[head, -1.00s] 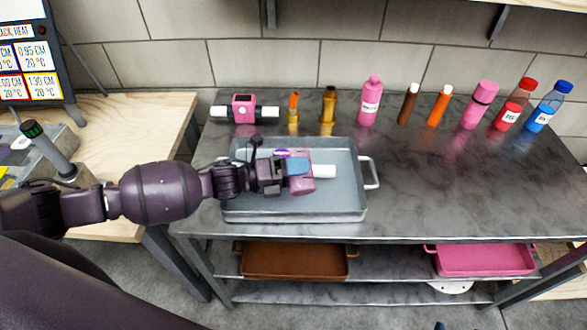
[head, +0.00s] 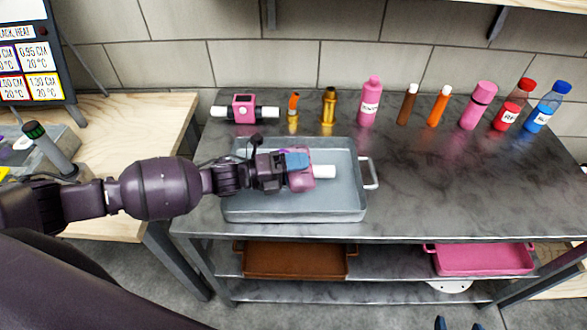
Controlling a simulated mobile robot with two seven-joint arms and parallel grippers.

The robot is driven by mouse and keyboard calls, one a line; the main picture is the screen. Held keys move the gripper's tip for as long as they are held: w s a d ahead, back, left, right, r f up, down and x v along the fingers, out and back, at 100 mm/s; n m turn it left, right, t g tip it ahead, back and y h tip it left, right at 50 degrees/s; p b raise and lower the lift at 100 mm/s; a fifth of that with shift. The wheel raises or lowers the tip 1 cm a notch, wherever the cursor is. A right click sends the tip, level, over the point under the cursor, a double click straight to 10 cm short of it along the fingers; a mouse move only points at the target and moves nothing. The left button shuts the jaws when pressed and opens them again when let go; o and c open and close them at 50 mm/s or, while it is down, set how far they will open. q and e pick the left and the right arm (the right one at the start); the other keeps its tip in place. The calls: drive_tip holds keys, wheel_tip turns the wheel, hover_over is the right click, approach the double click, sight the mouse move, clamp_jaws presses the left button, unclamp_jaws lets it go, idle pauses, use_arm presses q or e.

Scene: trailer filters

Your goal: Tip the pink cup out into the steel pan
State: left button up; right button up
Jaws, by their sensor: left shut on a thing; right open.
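The steel pan (head: 345,212) is a shallow grey tray on the left part of the metal table, with a handle on its right side. My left gripper (head: 298,165) is above the pan, shut on a pink cup (head: 301,183) with a white stub pointing right. The fingers hide part of the cup, and I cannot see its inside. The visible pan floor looks bare. Only the tips of my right gripper (head: 459,324) show at the bottom edge, apart, with nothing between them.
A similar pink piece with white ends (head: 244,108) stands behind the pan. Several bottles and tubes, including a pink bottle (head: 369,103) and a blue-capped one (head: 547,108), line the back. Brown (head: 295,261) and pink (head: 485,260) trays lie on the shelf below. The table's front right is clear.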

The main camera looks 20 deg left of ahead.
use_arm(q)
drive_tip(key=shift+w+a+r, duration=0.1)
drive_tip(key=shift+w+r, duration=0.05)
drive_tip(key=shift+r, duration=0.15)
drive_tip(key=shift+w+r+n, duration=0.1)
drive_tip(key=shift+r+n, duration=0.1)
drive_tip(key=shift+n, duration=0.1)
drive_tip(key=shift+w+a+r+n+p, duration=0.15)
drive_tip(key=shift+r+n+p, duration=0.15)
drive_tip(key=shift+p, duration=0.15)
drive_tip(key=shift+r, duration=0.1)
drive_tip(key=shift+w+r+n, duration=0.1)
drive_tip(key=shift+w+n, duration=0.05)
drive_tip(key=shift+n, duration=0.15)
drive_tip(key=shift+r+p, duration=0.1)
drive_tip(key=shift+p, duration=0.25)
drive_tip(key=shift+r+n, duration=0.1)
drive_tip(key=shift+n, duration=0.3)
drive_tip(key=shift+w+a+r, duration=0.1)
idle(0.4)
drive_tip(key=shift+n+p, duration=0.3)
drive_tip(key=shift+n, duration=0.1)
